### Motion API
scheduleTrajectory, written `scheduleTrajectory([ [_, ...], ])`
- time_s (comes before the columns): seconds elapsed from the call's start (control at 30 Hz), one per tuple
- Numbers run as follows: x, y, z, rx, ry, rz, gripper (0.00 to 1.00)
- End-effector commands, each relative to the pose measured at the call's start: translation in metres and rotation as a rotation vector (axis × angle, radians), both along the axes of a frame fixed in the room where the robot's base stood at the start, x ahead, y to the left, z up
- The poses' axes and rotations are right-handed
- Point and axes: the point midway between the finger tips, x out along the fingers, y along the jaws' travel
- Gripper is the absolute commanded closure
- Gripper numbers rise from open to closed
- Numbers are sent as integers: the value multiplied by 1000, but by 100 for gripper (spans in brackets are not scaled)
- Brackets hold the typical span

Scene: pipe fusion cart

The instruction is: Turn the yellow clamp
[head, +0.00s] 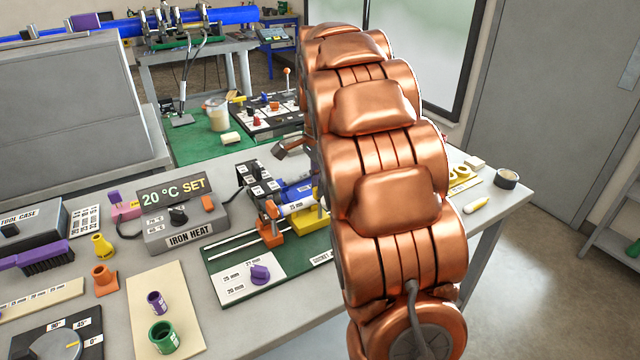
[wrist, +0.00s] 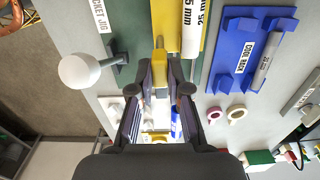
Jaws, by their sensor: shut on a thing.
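The yellow clamp (wrist: 160,58) is in the wrist view, a narrow yellow piece rising from the fixture at the top centre. My gripper (wrist: 161,74) is shut on it, with one dark finger on each side.
A white ball knob (wrist: 80,70) on a dark post stands left of the fingers. In the head view, the iron heater (head: 185,225) and a green socket jig board (head: 270,265) are left of my arm.

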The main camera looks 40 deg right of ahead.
Motion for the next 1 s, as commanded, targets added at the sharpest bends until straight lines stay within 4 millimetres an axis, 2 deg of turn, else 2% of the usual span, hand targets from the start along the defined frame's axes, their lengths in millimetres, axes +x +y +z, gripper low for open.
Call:
scheduleTrajectory([
  [0.23,0,0,1,0,-2,-1,100],
  [0.27,0,0,1,0,-2,-1,80],
  [0.47,0,0,0,0,-1,0,60],
  [0.8,0,0,1,0,-1,1,58],
  [1.0,0,0,17,-1,-1,1,58],
])
